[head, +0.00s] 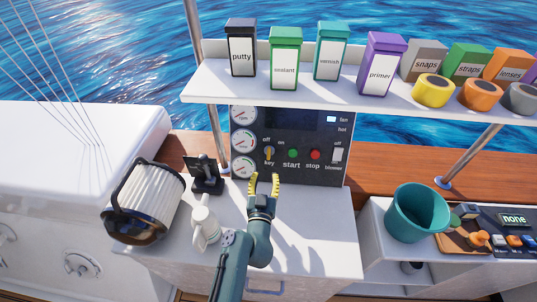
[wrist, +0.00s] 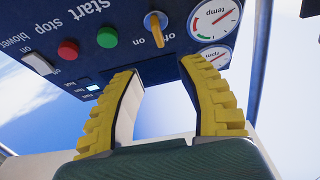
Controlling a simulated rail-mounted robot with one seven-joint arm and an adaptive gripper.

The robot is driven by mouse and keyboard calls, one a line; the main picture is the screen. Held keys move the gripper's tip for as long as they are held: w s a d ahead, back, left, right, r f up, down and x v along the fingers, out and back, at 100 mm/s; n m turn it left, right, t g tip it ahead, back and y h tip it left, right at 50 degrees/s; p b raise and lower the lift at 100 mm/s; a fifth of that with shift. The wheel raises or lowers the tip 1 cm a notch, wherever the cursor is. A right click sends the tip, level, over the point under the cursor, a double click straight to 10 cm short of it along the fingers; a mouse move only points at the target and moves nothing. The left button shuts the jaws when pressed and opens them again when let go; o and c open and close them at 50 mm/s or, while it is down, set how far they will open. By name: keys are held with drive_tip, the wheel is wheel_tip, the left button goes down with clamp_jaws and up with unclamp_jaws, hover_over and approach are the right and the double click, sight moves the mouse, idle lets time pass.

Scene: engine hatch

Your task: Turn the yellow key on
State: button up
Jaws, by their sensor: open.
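The yellow key (head: 268,152) sits on the dark control panel (head: 320,172), with an "off" label above it and an "on" label to its upper right in the head view. Its handle looks about upright, toward "off". In the wrist view, where the panel appears upside down, the key (wrist: 156,27) is at the top centre. My gripper (head: 263,180) has yellow padded fingers, is open and empty, and is below the key in the head view. In the wrist view its fingertips (wrist: 160,68) are apart, with the key beyond the gap and not touched.
Green start button (head: 292,154) and red stop button (head: 315,155) are right of the key; gauges (head: 243,141) are left. A shelf (head: 300,97) of labelled boxes overhangs. A black-handled filter (head: 145,203), white bottle (head: 205,225) and teal bucket (head: 415,215) stand around.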

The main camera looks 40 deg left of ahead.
sight(269, 153)
drive_tip(key=b+x, duration=0.2)
drive_tip(key=x, duration=0.1)
drive_tip(key=b+x, duration=0.2)
drive_tip(key=x, duration=0.2)
drive_tip(key=b+x, duration=0.2)
drive_tip(key=x, duration=0.1)
drive_tip(key=shift+w+a+f, duration=0.15)
drive_tip(key=shift+w+f, duration=0.1)
drive_tip(key=shift+w+a+r+b, duration=0.2)
drive_tip(key=shift+w+a+b, duration=0.15)
drive_tip(key=shift+w, duration=0.15)
clamp_jaws()
